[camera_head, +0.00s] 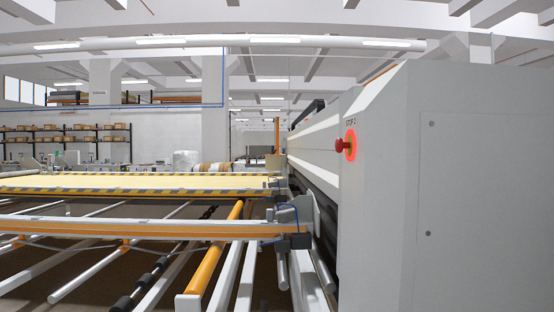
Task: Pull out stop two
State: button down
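The red emergency-stop button (341,144) sticks out to the left from a glowing red-orange ring (350,145) on the edge face of the large white machine housing (400,200). A small dark label reading "STOP 2" is printed just above the ring. From this side-on view I cannot tell whether the button is pressed in or pulled out. My gripper is not in view, and nothing touches the button.
The white housing fills the right side. Left of it lies the quilting gantry's yellow bed (140,182), with a blue-grey and orange rail (130,229) in front. Rollers and an orange bar (215,260) lie below. Shelves with boxes (65,135) stand far back left.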

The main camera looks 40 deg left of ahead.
aim_at(339, 144)
jog(key=u, duration=1.4)
